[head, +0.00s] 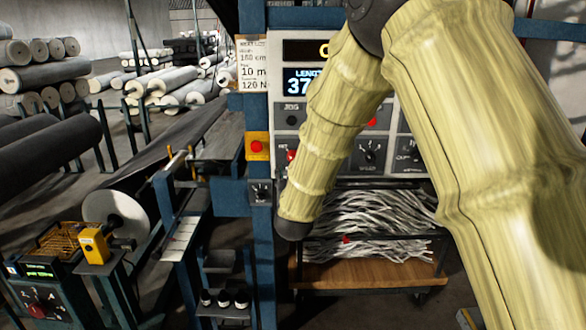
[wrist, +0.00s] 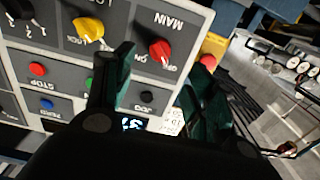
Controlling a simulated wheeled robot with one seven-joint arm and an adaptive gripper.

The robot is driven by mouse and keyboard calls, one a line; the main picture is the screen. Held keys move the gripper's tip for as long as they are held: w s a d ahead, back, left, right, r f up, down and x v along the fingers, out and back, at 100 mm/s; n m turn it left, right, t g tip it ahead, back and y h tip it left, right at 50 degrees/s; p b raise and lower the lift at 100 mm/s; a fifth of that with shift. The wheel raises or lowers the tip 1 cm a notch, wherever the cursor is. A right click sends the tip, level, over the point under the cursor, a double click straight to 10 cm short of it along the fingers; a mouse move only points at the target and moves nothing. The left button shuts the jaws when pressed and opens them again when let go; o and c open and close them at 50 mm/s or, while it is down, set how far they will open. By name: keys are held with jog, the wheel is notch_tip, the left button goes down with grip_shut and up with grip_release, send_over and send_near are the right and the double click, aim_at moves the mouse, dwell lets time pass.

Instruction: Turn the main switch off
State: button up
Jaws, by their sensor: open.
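The main switch is a red rotary knob (wrist: 160,48) on the grey control panel (wrist: 60,58), under the upside-down label MAIN in the wrist view. In the head view, a red knob (head: 291,156) shows at the panel's left edge, beside my yellow-sleeved arm. My gripper (wrist: 165,62) is open, with its two dark green fingers spread on either side of the red knob in the picture. I see no contact, and the depth between fingers and knob is hard to judge. The knob's exact setting is unclear. My arm hides the gripper in the head view.
A yellow knob (wrist: 88,28) sits beside the main switch. Red (wrist: 38,69) and blue (wrist: 47,103) buttons lie nearby. A red button on a yellow box (head: 256,146) is on the blue post left of the panel. A wooden cart (head: 370,274) with grey strands stands below.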

jog(key=shift+s, duration=1.05)
jog(key=s+d+f+g, duration=0.3)
jog(key=s+d+f, duration=0.3)
jog(key=f, duration=0.6)
jog(key=s+d+f+g, duration=0.3)
jog(key=s+f, duration=0.5)
jog(key=f, duration=0.5)
jog(key=s+d+f+g, duration=0.3)
jog(key=s+d+f, duration=0.25)
jog(key=f, duration=0.65)
jog(key=s+d+f+g, duration=0.2)
jog(key=s+f+g, duration=0.1)
jog(key=s, duration=0.9)
jog(key=s+d+f+g, duration=0.3)
jog(key=s+f, duration=0.3)
jog(key=s, duration=0.5)
jog(key=s+d+f+g, duration=0.3)
jog(key=s+f, duration=0.2)
jog(key=s, duration=0.7)
jog(key=shift+s+f+m, duration=0.25)
jog(key=shift+s+m, duration=0.05)
jog(key=shift+s, duration=0.05)
